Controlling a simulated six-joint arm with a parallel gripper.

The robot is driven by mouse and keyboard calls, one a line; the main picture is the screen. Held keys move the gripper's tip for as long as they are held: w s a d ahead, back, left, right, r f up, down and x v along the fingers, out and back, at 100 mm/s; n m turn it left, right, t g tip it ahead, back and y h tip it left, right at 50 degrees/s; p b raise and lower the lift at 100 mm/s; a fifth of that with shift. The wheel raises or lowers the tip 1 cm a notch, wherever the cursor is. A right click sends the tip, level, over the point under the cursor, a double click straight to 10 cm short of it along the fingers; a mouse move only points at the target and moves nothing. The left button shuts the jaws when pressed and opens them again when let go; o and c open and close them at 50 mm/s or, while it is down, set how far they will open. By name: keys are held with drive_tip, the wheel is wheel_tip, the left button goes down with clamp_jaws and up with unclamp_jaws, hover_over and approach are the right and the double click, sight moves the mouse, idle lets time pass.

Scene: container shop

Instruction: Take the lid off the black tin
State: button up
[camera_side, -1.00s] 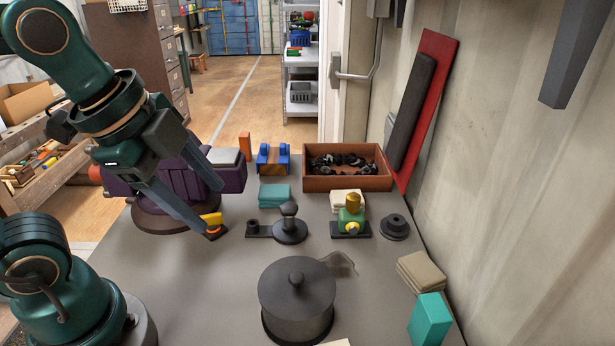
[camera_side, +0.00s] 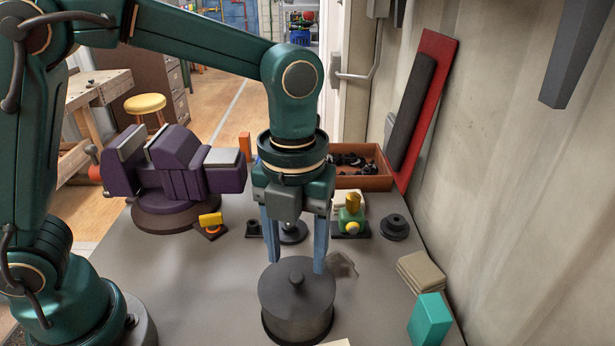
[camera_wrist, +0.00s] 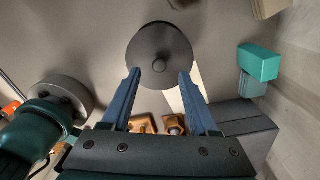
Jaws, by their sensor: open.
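The black tin (camera_side: 297,318) stands upright near the front middle of the grey bench, with its round lid (camera_side: 272,287) on top. The lid has a small round knob (camera_side: 297,279) at its centre. In the wrist view the lid (camera_wrist: 160,40) fills the upper middle, and its knob (camera_wrist: 159,66) shows between the fingertips. My gripper (camera_side: 297,266) points down at the tin with its fingers spread wide and nothing between them. The fingertips appear above or just behind the lid; the exact gap is hard to tell.
A purple vise (camera_side: 175,165) stands at the left behind the tin. A green and yellow object (camera_side: 351,218), a dark round piece (camera_side: 395,227), beige blocks (camera_side: 421,271) and a teal block (camera_side: 430,320) lie to the right. The bench left of the tin is clear.

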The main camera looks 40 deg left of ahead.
sight(297, 275)
drive_tip(key=shift+f, duration=1.95)
clamp_jaws()
drive_tip(key=shift+r, duration=0.15)
